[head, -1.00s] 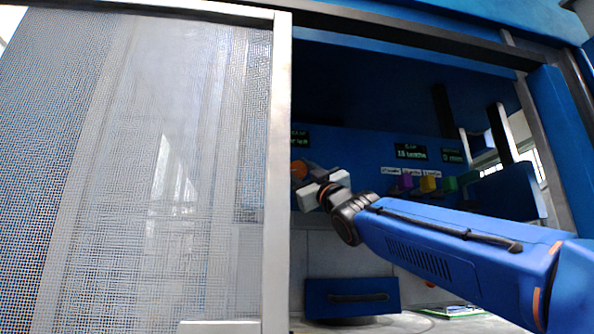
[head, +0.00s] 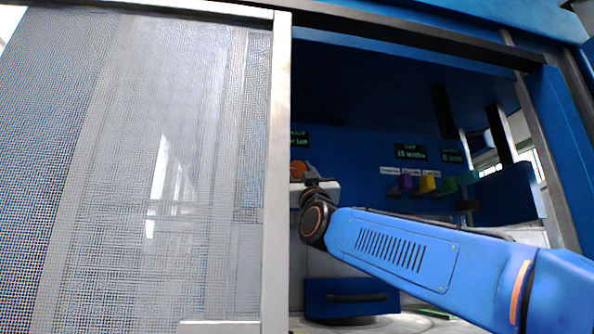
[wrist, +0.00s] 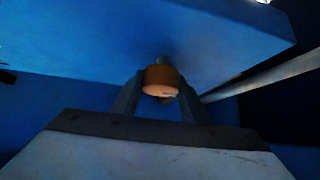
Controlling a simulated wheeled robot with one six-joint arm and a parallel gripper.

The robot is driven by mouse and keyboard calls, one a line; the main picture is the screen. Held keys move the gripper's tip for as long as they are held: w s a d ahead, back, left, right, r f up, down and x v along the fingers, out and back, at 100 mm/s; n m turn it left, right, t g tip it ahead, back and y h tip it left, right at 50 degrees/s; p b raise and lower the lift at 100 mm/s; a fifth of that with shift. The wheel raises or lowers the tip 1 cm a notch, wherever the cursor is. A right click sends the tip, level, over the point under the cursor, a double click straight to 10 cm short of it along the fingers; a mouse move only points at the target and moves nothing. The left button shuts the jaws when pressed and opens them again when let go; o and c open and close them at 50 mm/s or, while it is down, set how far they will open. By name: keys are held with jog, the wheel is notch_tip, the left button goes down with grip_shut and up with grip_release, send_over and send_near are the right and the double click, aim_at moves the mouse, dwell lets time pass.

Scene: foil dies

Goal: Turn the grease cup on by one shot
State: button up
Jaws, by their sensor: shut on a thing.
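The grease cup is a round orange-brown cap (wrist: 160,81) on a short grey stem under a blue housing in the wrist view. In the head view it shows as a small orange shape (head: 299,169) just right of the screen's frame. My gripper (wrist: 158,92) has one finger on each side of the cap and is shut on it. In the head view my gripper (head: 313,184) is at the cup, partly hidden by my wrist. Any mark showing the cup's turn is too small to read.
A mesh screen with a pale frame (head: 278,180) closes off the left side. Purple, yellow (head: 428,184) and green blocks sit under small labels on the back wall, below dark displays (head: 411,152). A blue drawer front (head: 350,298) is below my arm.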

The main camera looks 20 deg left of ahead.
jog(key=shift+m+t+h, duration=0.9)
jog(key=shift+m+h, duration=0.5)
jog(key=shift+m, duration=0.3)
jog(key=shift+m+t+h, duration=0.9)
jog(key=shift+m+h, duration=0.5)
jog(key=shift+m, duration=0.3)
jog(key=shift+m+t+h, duration=0.5)
jog(key=shift+m+h, duration=0.5)
jog(key=shift+h, duration=0.1)
jog(key=o, duration=1)
jog(key=shift+r, duration=4.95)
jog(key=shift+y, duration=0.3)
